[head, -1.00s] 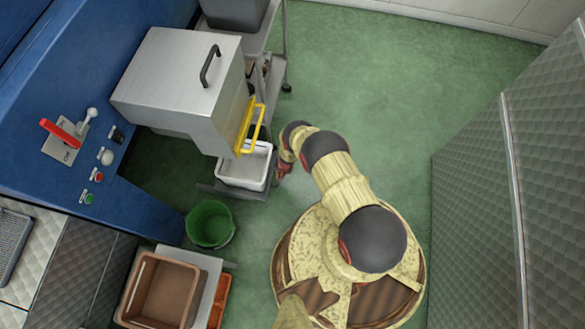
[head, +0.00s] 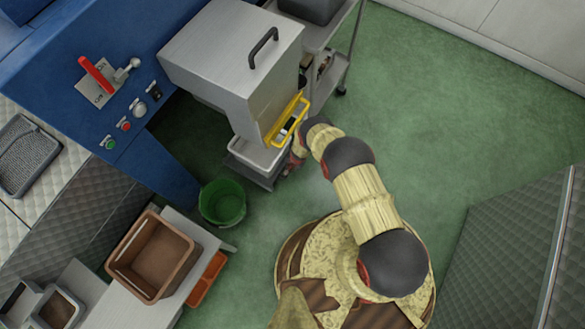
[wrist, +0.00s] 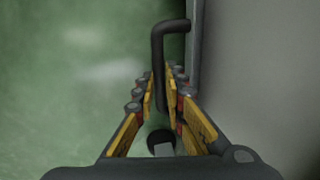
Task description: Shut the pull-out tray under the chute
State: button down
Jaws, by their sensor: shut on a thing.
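In the head view the white tray (head: 258,155) sits low under the steel chute (head: 232,65), with part of it showing past the chute's lower edge and a dark grey ledge below it. My arm reaches down beside its outer end, and my gripper is mostly hidden there. In the wrist view my gripper (wrist: 163,78) is shut on a dark bent bar handle (wrist: 158,50), with one finger on each side. The handle stands off a plain grey panel (wrist: 262,75) at right. The joint between panel and tray is not visible.
A yellow frame (head: 287,122) juts from the chute's front, close to my arm. A green bucket (head: 222,203) stands on the floor, near a brown crate (head: 152,262). A grey cart (head: 340,72) is behind the chute. Open green floor (head: 440,130) lies to the right.

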jog(key=c, duration=1.8)
grip_release()
jog(key=shift+w+a, duration=0.2)
jog(key=shift+a, duration=0.05)
jog(key=shift+c, duration=0.2)
notch_tip(320, 180, up, 12)
jog(key=s+d, duration=0.1)
jog(key=d, duration=0.1)
jog(key=shift+s, duration=0.2)
jog(key=shift+f, duration=0.1)
